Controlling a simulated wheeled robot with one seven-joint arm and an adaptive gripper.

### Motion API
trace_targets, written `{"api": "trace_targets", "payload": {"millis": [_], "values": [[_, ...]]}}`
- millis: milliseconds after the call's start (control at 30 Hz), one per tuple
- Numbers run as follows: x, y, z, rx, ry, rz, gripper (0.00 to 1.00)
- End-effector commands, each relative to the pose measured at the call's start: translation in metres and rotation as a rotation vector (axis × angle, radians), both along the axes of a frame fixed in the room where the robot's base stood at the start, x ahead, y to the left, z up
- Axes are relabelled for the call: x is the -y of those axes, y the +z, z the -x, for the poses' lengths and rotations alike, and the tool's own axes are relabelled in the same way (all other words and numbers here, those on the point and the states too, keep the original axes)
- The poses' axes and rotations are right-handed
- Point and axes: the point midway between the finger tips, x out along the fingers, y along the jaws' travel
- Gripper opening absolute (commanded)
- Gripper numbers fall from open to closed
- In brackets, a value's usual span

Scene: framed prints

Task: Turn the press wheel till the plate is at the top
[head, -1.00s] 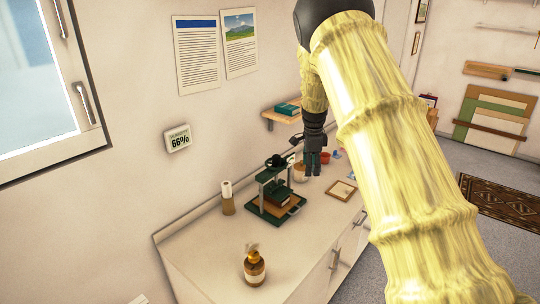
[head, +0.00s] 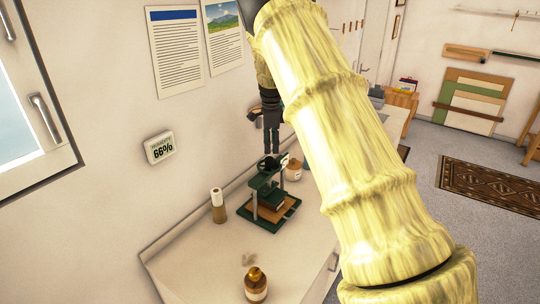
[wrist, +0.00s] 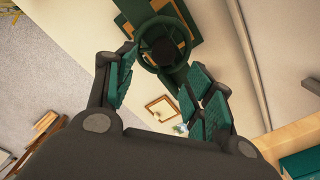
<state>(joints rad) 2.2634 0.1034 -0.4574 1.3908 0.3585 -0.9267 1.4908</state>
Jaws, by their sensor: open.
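The press (head: 270,198) stands on the white counter, a green frame with a wooden board at its base. Its dark wheel (head: 268,164) sits on top, and it also shows in the wrist view as a round green ring (wrist: 163,46) with a dark hub. My gripper (head: 271,150) points down just above the wheel in the head view. In the wrist view my gripper (wrist: 158,84) is open, its teal-padded fingers apart, with the wheel beyond and between the tips. I cannot tell whether they touch it. The plate's height is hard to make out.
An amber bottle (head: 256,284) stands at the counter's front, and a brush-topped jar (head: 218,205) stands left of the press. A pale jar (head: 294,170) is close behind the press. An empty frame (wrist: 162,108) lies on the counter.

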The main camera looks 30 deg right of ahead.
Motion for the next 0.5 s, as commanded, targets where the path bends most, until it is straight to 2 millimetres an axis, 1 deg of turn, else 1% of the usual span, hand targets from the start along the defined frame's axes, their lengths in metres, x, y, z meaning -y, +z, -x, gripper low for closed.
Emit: {"api": "trace_targets", "payload": {"millis": [100, 300, 500], "values": [[-0.003, -0.018, -0.002, -0.004, 0.003, -0.001, 0.53], [-0.001, -0.047, -0.002, -0.004, 0.002, 0.0, 0.53], [-0.002, -0.064, -0.002, -0.002, 0.003, 0.0, 0.53]]}}
